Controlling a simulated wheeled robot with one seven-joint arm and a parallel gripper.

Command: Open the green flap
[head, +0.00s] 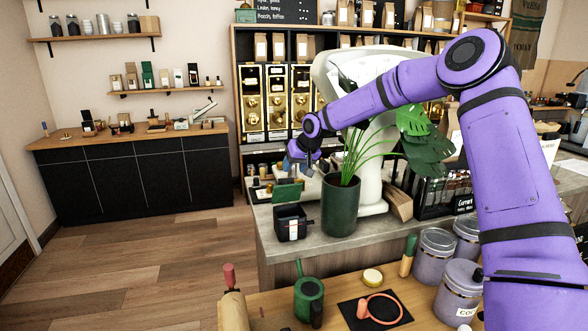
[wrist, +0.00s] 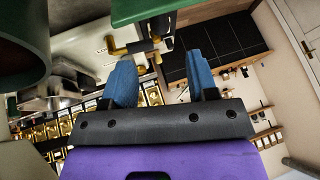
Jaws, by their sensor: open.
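A green panel (head: 287,193), which looks like the green flap, stands at the back of a small black box (head: 291,222) on the grey counter. Its hinge and exact angle are too small to tell. My gripper (head: 309,165) is above and slightly right of it in the head view, pointing down. In the wrist view a flat green panel (wrist: 150,9) crosses the top edge, beyond my open blue fingers (wrist: 161,78). A brass and black handle-like piece (wrist: 128,47) shows below that panel, near the left fingertip. No object is held between the fingers.
A dark green pot (head: 341,205) with leafy stems stands right of the black box, close to my arm. A white machine (head: 372,180) is behind it. Gold-fronted bins (head: 277,105) line the back shelf. A wooden table with jars (head: 437,252) is in front. Floor is clear at left.

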